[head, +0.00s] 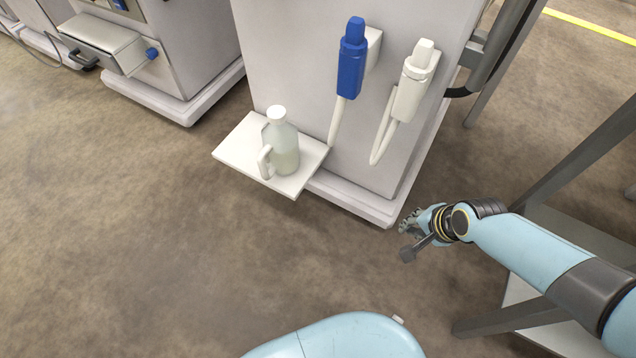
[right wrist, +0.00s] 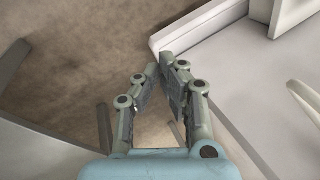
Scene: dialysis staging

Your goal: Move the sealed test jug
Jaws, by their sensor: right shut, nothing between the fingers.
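The test jug (head: 281,143) is a translucent white jug with a cap and a side handle. It stands upright on a small white shelf (head: 232,155) that juts from the front of a machine, and pale liquid shows in its lower part. My right gripper (head: 405,224) is to the right of the jug and well apart from it, near the machine's lower right corner. In the right wrist view the right gripper (right wrist: 160,72) is shut and empty, its fingertips close together near a white base edge. The jug is not clearly seen there. My left gripper is not in view.
The machine (head: 290,60) carries a blue connector (head: 351,60) and a white connector (head: 414,80) with hoses above the shelf. A dark-legged table (head: 590,150) stands at the right, close to my right arm. Another machine (head: 190,50) stands at the left. The brown floor in front is clear.

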